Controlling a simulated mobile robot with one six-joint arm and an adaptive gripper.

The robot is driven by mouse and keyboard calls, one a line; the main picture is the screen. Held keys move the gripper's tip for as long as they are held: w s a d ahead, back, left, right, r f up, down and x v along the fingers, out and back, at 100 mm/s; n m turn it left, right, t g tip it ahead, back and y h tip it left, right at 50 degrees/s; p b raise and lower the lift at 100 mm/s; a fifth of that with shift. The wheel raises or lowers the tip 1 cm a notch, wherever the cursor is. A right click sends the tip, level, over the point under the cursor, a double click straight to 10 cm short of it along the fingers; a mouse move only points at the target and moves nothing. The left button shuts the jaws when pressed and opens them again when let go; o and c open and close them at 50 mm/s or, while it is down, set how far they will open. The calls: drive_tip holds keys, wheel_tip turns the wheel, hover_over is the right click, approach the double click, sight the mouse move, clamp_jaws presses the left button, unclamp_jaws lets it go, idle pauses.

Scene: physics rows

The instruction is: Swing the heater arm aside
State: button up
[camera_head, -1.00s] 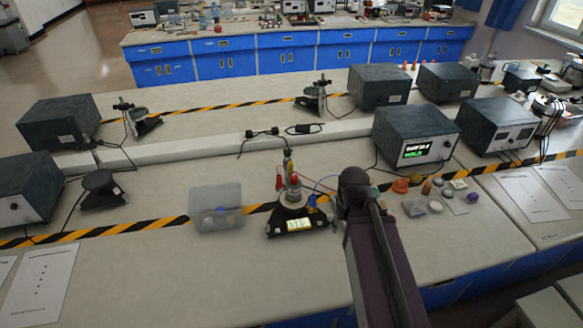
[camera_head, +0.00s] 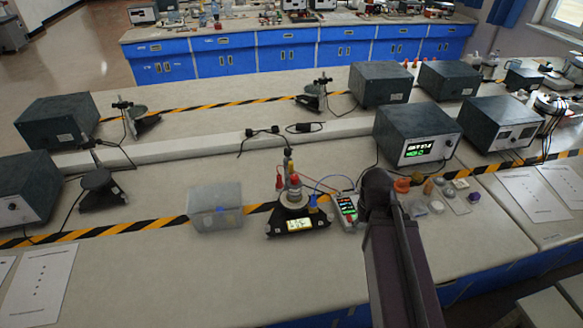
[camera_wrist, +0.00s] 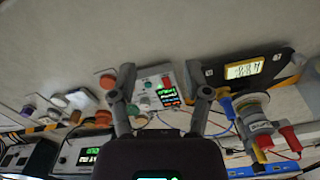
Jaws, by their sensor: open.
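The heater apparatus stands on a black base (camera_head: 300,224) with a lit display, at the middle of the front bench. A grey round body (camera_head: 294,199) with a blue clip and red plugs rises above it. I cannot clearly tell the heater arm from the parts clustered there. In the wrist view the base (camera_wrist: 217,73) is at upper right, and the round body (camera_wrist: 252,107) is below it, right of my fingers. My gripper (camera_wrist: 163,86) is open and empty, its two fingers apart. It appears clear of the apparatus; its fingertips are hidden in the head view.
A small meter (camera_head: 347,206) with a coloured display and wires stands right of the base. Small caps and jars (camera_head: 437,207) lie right of my arm. A translucent box (camera_head: 215,207) sits left. A dark power unit (camera_head: 416,136) stands behind. The bench front is clear.

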drive_tip(key=w+a+r+n+p, duration=0.3)
drive_tip(key=w+a, duration=0.1)
drive_tip(key=w, duration=0.3)
drive_tip(key=w+a+r+n+p, duration=0.2)
drive_tip(key=w+a+r+p, duration=0.25)
drive_tip(key=w, duration=0.25)
wheel_tip(320, 180, up, 6)
drive_tip(key=f+n+p, duration=0.1)
drive_tip(key=n+p, duration=0.5)
drive_tip(key=n, duration=0.1)
hover_over(291, 162)
drive_tip(key=shift+r+b, duration=0.2)
drive_tip(key=shift+b, duration=0.1)
drive_tip(key=shift+f, duration=0.1)
wheel_tip(291, 162, down, 14)
drive_tip(key=b, duration=1.3)
drive_tip(key=shift+r+b, duration=0.2)
drive_tip(key=shift+b, duration=0.2)
clamp_jaws()
